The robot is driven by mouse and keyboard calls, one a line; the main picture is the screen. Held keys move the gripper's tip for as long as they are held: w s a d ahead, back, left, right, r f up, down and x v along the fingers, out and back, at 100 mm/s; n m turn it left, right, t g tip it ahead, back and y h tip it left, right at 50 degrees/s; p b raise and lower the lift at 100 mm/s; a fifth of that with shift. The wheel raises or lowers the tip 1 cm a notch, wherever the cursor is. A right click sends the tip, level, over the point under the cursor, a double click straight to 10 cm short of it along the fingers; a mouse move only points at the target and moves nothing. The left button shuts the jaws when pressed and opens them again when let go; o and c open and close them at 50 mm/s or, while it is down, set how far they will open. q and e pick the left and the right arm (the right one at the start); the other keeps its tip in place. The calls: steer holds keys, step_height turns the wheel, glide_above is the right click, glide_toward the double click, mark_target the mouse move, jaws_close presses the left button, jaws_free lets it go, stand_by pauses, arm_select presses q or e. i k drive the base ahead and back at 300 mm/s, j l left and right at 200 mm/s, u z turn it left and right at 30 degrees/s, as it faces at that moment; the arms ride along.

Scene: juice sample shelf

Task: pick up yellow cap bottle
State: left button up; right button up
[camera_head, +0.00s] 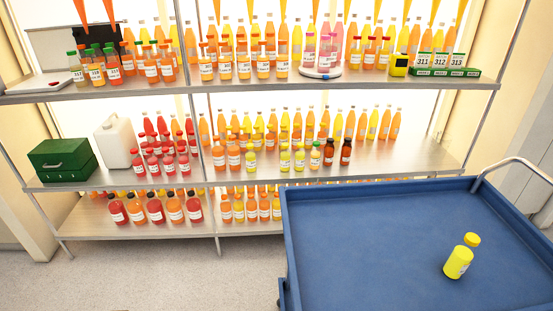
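I cannot tell whether the cap and body are joined or how far the bottle tilts. Yellow bottles also stand on the middle shelf, among them one left of centre (250,160) and two nearer the middle (285,161) (299,160). Their small caps look yellow. Neither of my grippers is in view.
The blue cart (370,250) has a raised rim, a metal handle and much bare surface. Metal shelves (400,158) hold rows of orange, red and yellow bottles. A green box (62,160) and white jug (116,142) stand left. A green rack (445,72) is upper right.

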mark_target(300, 157)
steer(key=i+j, duration=0.1)
steer(key=j, duration=0.35)
steer(key=i+j, duration=0.15)
steer(key=j, duration=0.3)
steer(key=i+j, duration=0.1)
steer(key=j, duration=0.35)
steer(key=i+j, duration=0.15)
steer(key=j, duration=0.3)
steer(key=i+j, duration=0.2)
steer(key=i, duration=0.15)
steer(key=i+j, duration=0.15)
steer(key=i, duration=0.2)
steer(key=i+j, duration=0.2)
steer(key=i, duration=0.2)
steer(key=i+l, duration=0.85)
steer(key=i, duration=0.2)
